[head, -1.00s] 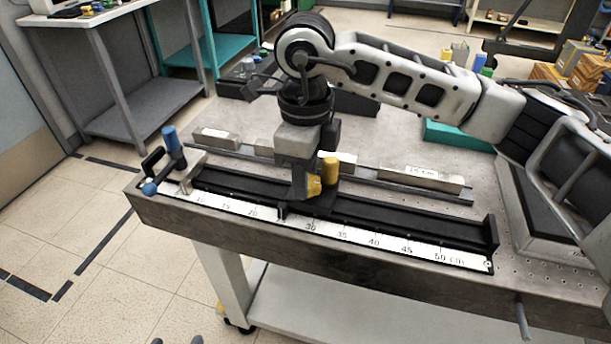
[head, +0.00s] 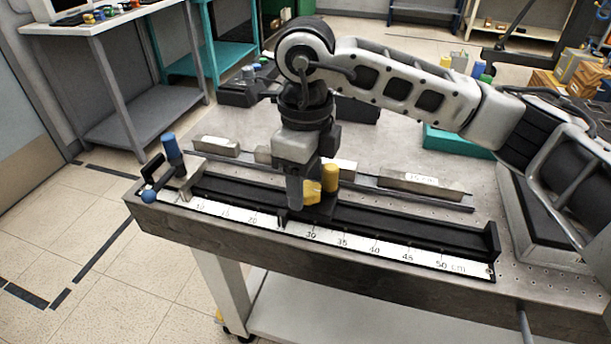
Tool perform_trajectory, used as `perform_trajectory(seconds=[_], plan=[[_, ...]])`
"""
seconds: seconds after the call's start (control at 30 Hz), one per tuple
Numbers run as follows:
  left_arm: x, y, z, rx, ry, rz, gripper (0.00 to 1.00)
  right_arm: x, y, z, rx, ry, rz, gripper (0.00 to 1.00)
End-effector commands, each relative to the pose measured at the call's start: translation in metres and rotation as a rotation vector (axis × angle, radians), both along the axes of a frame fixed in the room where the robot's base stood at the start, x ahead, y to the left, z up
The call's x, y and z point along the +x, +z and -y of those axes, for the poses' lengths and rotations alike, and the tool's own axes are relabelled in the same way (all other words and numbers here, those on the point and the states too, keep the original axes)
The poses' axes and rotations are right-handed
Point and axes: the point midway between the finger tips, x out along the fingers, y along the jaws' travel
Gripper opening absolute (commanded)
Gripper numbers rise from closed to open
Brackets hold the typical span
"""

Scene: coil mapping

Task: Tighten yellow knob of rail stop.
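The black rail (head: 400,229) with a white centimetre scale (head: 373,245) lies along the front of the table. The rail stop (head: 288,217) sits on it near the 30 mark. A yellow knob (head: 312,191) is at the stop, and an upright yellow cylinder (head: 330,177) stands just behind and to the right. My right gripper (head: 298,198) points down at the stop, with a finger against or just in front of the lower yellow knob. The second finger is hidden, so I cannot tell whether it grips. My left gripper is not in view.
A blue-topped post (head: 171,149) and a blue ball handle (head: 149,196) stand at the rail's left end. Metal blocks (head: 421,184) lie on a strip behind the rail. A teal tray (head: 458,143) is at the back right.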

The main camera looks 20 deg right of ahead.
Motion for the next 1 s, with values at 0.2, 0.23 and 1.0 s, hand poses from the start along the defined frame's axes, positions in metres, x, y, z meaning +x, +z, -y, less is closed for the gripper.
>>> perform_trajectory(seconds=[0.2, 0.23, 1.0], plan=[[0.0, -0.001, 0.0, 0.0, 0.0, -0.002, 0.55, 0.0, 0.005, 0.0, 0.0, 0.001, 0.0, 0.55], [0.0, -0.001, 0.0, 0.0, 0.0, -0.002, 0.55, 0.0, 0.008, 0.0, -0.001, 0.0, 0.001, 0.55], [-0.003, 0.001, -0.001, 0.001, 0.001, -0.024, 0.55, 0.0, 0.155, 0.0, 0.0, 0.0, 0.0, 0.55]])
